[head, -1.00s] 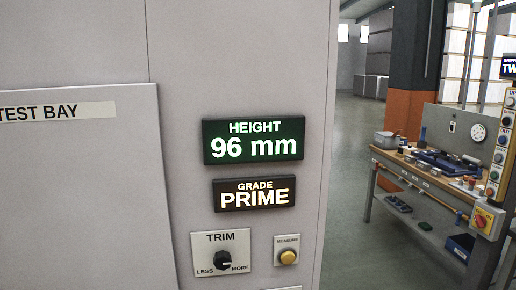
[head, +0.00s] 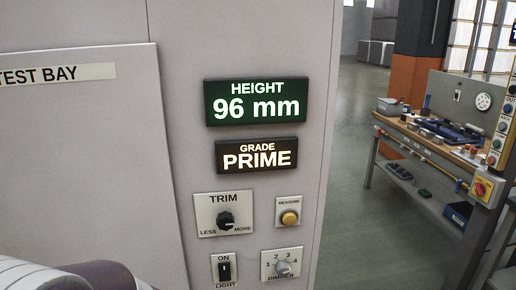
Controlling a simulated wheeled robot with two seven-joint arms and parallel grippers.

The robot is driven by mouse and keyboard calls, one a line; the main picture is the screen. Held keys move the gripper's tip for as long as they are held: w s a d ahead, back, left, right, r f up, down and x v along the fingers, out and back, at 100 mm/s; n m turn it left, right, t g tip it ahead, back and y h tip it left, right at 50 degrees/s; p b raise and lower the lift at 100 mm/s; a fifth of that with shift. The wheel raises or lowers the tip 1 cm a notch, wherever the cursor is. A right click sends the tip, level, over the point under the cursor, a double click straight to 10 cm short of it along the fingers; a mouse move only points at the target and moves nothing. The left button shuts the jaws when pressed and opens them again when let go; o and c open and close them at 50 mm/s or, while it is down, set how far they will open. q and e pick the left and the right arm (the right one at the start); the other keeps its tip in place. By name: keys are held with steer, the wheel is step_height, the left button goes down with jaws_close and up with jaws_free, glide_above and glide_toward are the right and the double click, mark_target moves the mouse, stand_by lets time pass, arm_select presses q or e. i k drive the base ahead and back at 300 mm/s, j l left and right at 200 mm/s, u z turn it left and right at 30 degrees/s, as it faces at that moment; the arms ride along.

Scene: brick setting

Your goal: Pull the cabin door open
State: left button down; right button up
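The cabin door is probably the flat grey panel (head: 85,165) labelled "TEST BAY" at the left of the head view. Its right edge lies against the grey cabin front (head: 180,110), and it looks shut. No handle shows in this view. Part of my arm shows at the bottom left corner, in front of the panel's lower part. Neither of my grippers is in view.
Right of the panel are a height display (head: 257,102) reading 96 mm, a grade display (head: 257,155) reading PRIME, a trim knob (head: 225,218), a measure button (head: 289,218), a light switch (head: 224,269) and a dimmer (head: 283,267). A workbench (head: 425,160) stands beyond open floor.

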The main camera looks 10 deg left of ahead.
mark_target(86, 175)
steer(key=u, duration=1.7)
